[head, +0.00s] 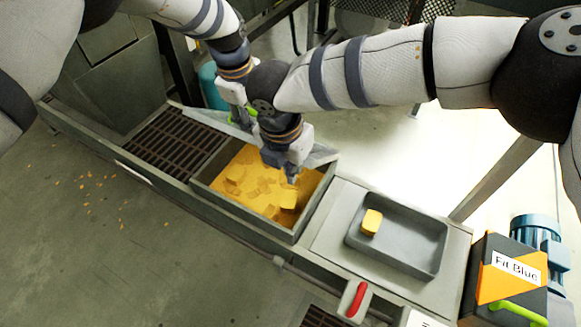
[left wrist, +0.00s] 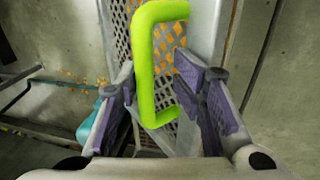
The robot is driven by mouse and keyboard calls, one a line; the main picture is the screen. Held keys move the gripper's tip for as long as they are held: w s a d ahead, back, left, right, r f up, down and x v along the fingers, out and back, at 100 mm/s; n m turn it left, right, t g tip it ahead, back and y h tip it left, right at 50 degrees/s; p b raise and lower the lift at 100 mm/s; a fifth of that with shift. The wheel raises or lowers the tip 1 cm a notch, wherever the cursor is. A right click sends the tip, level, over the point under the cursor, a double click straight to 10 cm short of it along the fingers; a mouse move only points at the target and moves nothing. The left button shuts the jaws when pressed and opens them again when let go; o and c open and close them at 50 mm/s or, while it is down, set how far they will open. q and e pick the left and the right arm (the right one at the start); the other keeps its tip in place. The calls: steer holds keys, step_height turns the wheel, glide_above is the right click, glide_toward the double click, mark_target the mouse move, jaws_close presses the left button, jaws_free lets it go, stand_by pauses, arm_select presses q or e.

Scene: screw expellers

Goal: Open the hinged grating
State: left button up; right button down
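The green handle (left wrist: 144,65) is on a perforated metal panel, which I take as the hinged grating (left wrist: 122,40); orange pieces show through its holes. In the head view a bit of the green handle (head: 251,112) shows beside my arms, and a pale grey panel (head: 322,155) stands along the far side of the bin. My left gripper (left wrist: 165,95) is open, with its purple-padded fingers on either side of the handle. It also shows in the head view (head: 240,112), partly hidden. My right gripper (head: 291,178) points down into the bin, right above a yellow block (head: 289,199); whether it grips the block is unclear.
The bin (head: 240,220) holds yellow material. A dark slotted grate (head: 172,140) lies to its left. A grey tray (head: 410,245) with a yellow block (head: 371,222) is on the right. A red handle (head: 357,298) is at the front. My right arm crosses above the bin.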

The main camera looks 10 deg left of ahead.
arm_select(q)
steer(key=shift+s, duration=0.1)
arm_select(e)
steer(key=shift+w+d, duration=0.15)
steer(key=shift+w, duration=0.2)
